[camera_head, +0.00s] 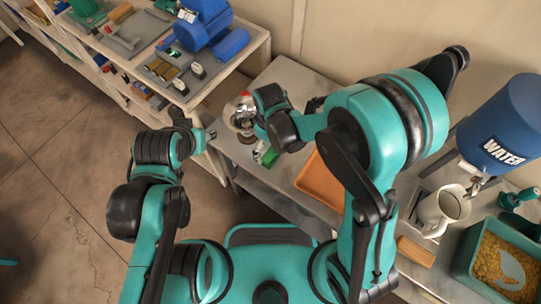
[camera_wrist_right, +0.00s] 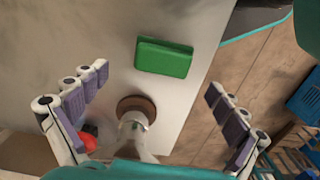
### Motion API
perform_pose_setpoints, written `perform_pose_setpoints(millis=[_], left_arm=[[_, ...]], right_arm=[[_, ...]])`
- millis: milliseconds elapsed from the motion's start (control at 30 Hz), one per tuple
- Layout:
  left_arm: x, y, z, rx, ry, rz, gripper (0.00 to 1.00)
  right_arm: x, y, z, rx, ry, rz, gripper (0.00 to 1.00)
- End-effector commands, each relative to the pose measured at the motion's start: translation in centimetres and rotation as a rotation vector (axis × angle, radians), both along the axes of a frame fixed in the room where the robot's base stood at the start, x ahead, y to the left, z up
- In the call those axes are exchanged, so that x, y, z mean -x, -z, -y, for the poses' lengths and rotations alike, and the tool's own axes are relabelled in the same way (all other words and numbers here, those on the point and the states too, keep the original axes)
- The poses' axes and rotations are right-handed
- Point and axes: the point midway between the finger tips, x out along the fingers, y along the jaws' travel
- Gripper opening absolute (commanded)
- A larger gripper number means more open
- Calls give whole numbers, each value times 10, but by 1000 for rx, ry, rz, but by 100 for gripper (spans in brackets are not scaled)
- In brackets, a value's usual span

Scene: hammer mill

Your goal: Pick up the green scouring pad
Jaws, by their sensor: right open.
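The green scouring pad (camera_wrist_right: 163,58) is a rectangular block lying flat on the grey table in the right wrist view. It shows partly in the head view (camera_head: 269,155), beside my right gripper. The pad lies ahead of the fingers, apart from both. In the head view my right gripper (camera_head: 258,147) is above the table near the pad, partly hidden by its own wrist. My left gripper (camera_head: 197,133) is left of the table; its fingers are too small to read.
A round brown-and-white object (camera_wrist_right: 137,106) stands close to the pad, with a red item (camera_wrist_right: 88,137) to its left. An orange tray (camera_head: 318,183) lies to the right. A mug (camera_head: 441,208) and a blue water dispenser (camera_head: 507,120) stand farther right. The table edge is near the pad.

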Motion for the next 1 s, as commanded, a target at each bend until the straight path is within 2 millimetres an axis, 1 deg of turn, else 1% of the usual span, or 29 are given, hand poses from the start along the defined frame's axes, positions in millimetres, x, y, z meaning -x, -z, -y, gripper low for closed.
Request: perform_pose_setpoints(millis=[300,400,567,600,667,700,767,800,867,1000], left_arm=[[0,25,0,0,0,0,40],[0,26,0,0,0,0,40],[0,24,0,0,0,0,40],[0,24,0,0,0,0,40],[0,24,0,0,0,0,40],[0,24,0,0,0,0,40],[0,24,0,0,0,0,40],[0,24,0,0,0,0,40],[0,25,0,0,0,0,40],[0,25,0,0,0,0,40]], right_arm=[[6,45,2,0,2,1,97],[6,51,2,0,2,1,97],[6,49,2,0,2,1,97],[6,49,2,0,2,1,92],[6,49,2,0,2,1,76],[6,49,2,0,2,1,66],[6,49,2,0,2,1,50],[6,49,2,0,2,1,40],[6,49,2,0,2,1,38],[6,50,2,-1,2,1,38]])
